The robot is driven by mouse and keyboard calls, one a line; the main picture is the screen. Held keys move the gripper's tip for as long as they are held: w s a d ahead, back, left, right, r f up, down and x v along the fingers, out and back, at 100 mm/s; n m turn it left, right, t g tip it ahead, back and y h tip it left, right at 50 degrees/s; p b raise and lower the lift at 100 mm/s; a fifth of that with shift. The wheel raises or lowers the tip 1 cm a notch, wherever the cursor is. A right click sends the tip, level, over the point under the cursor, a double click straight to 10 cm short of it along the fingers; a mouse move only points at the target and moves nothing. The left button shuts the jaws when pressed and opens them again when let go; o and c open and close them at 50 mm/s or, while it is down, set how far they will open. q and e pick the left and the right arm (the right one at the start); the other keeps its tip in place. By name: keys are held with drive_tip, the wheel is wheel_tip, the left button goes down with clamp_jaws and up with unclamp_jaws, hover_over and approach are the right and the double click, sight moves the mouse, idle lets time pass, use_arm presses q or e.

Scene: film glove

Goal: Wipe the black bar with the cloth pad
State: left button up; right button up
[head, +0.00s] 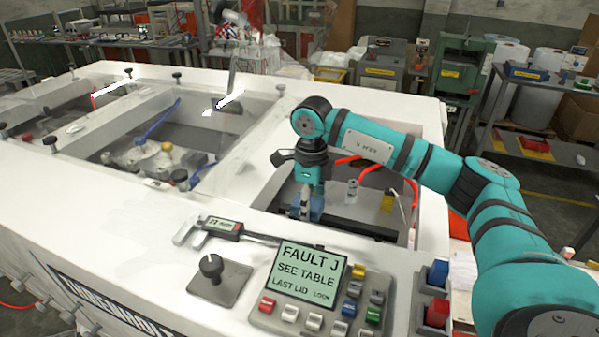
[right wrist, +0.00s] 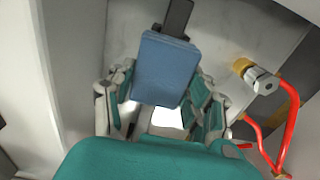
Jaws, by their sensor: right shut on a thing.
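The black bar (head: 362,229) lies along the near side of the open bay in the white machine. My right gripper (head: 306,196) reaches down into this bay, shut on the blue cloth pad (head: 317,206). The pad is at the bar's left end; I cannot tell whether they touch. In the right wrist view the pad (right wrist: 165,68) sits between the fingers of my gripper (right wrist: 160,103), and a dark strip, probably the bar (right wrist: 177,17), runs out beyond it. My left gripper is not in view.
Red hoses (head: 375,166) and a small metal fitting (head: 352,188) are in the same bay. A caliper (head: 222,227), a joystick plate (head: 218,279) and a fault display (head: 309,272) with buttons stand on the near rim. More open bays lie left.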

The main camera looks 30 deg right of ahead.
drive_tip(key=shift+w+a+r+p, duration=0.1)
drive_tip(key=shift+w+r+p, duration=0.2)
drive_tip(key=shift+r, duration=0.35)
drive_tip(key=shift+w+a+r+p, duration=0.1)
drive_tip(key=shift+r+p, duration=0.25)
drive_tip(key=shift+r, duration=0.25)
drive_tip(key=r, duration=0.1)
drive_tip(key=r+p, duration=0.1)
drive_tip(key=s+r+p, duration=0.1)
drive_tip(key=shift+d+r, duration=0.15)
drive_tip(key=shift+d, duration=0.2)
drive_tip(key=shift+w+a+r+p, duration=0.1)
drive_tip(key=shift+r+p, duration=0.25)
drive_tip(key=shift+r, duration=0.25)
drive_tip(key=shift+w+a+r+p, duration=0.1)
drive_tip(key=shift+r+p, duration=0.2)
drive_tip(key=shift+r, duration=0.25)
drive_tip(key=shift+s+d, duration=0.1)
